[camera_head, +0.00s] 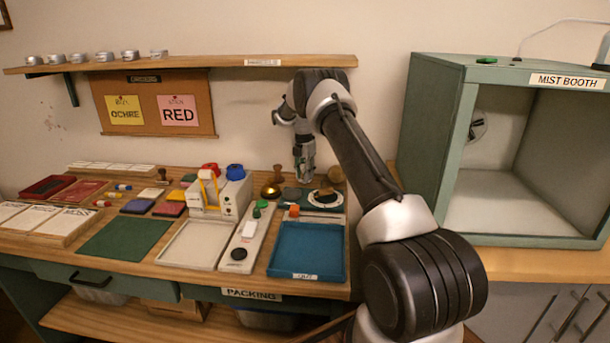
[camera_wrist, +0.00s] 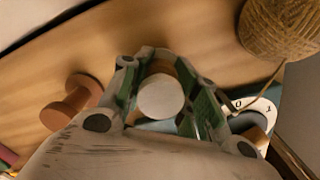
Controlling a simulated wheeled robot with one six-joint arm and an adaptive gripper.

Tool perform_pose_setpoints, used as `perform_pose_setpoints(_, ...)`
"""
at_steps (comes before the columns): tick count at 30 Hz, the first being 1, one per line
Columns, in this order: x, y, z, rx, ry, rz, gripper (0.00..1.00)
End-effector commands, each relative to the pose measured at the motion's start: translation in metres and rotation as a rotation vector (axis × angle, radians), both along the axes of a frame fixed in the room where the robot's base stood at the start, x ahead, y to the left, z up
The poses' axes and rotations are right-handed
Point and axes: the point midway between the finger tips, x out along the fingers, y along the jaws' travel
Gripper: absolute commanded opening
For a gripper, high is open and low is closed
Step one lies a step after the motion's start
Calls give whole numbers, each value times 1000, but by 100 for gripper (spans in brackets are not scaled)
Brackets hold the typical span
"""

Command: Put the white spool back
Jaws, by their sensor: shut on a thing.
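In the wrist view my gripper (camera_wrist: 160,66) is shut on a pale, round-ended thing that looks like the white spool (camera_wrist: 162,97). The green-padded fingers stand on both sides of it, and a brown part shows behind its pale face. In the head view my gripper (camera_head: 304,172) hangs fingers down over the back right of the table. The spool cannot be made out there. Whether it touches the table is not clear.
A twine ball (camera_wrist: 282,25), a white dial (camera_wrist: 256,110) and a reddish-brown spool-shaped thing (camera_wrist: 72,102) are near my gripper. A brass bell (camera_head: 270,191), white holder (camera_head: 232,199) and blue tray (camera_head: 306,250) are nearby. The shelf (camera_head: 215,62) is above; the mist booth (camera_head: 437,150) stands right.

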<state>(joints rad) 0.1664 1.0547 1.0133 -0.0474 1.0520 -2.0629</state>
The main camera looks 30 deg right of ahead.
Motion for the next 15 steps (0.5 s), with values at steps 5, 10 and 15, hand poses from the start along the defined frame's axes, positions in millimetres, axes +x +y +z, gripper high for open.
perform_pose_setpoints(5, 4, -2, -7, -1, -1, 0, 3)
perform_pose_setpoints(10, 3, -2, -8, 0, 0, 0, 3)
perform_pose_setpoints(15, 3, -2, -10, 0, 0, 0, 45)
